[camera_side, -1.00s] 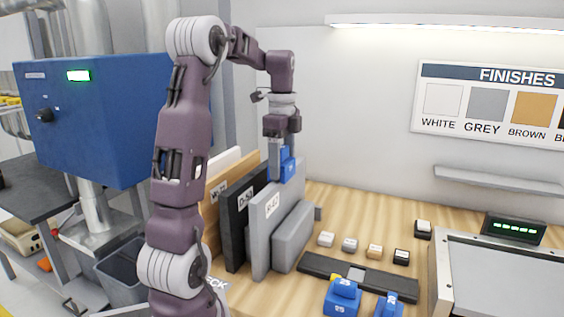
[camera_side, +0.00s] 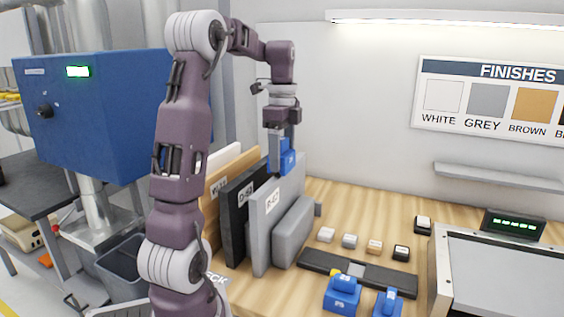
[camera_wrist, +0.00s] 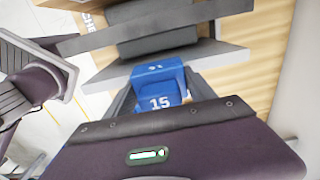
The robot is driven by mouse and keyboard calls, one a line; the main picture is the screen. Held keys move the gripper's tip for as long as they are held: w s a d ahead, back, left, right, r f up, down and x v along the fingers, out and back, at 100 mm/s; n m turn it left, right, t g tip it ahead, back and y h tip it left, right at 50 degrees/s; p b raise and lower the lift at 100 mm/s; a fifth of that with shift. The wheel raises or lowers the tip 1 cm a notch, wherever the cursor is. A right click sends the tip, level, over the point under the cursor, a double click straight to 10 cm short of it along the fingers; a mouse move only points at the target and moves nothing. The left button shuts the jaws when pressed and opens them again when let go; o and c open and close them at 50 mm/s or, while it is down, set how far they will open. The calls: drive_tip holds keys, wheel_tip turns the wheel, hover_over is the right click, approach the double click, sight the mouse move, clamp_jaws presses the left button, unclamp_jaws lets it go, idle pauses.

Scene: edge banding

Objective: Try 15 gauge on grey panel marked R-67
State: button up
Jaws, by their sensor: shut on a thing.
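My gripper (camera_side: 279,165) is shut on the blue gauge (camera_side: 289,162), and the wrist view shows the gauge (camera_wrist: 160,88) marked 15 between the fingers. The grey panel (camera_side: 279,222) stands upright in the rack with a small white label, its last characters hard to read. The gauge is close above the panel's top edge; the side view does not show clearly whether they touch. In the wrist view grey edges lie just beyond the gauge.
A black panel (camera_side: 237,225) and a brown panel (camera_side: 211,212) stand left of the grey one. A thick grey block (camera_side: 293,233) is on its right. Two blue gauges (camera_side: 342,296) (camera_side: 387,303) stand at the front by a dark strip (camera_side: 318,263). Several small edge samples (camera_side: 349,241) lie behind it.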

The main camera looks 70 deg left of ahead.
sight(282, 139)
drive_tip(key=shift+r, duration=2.9)
drive_tip(key=shift+r, duration=0.1)
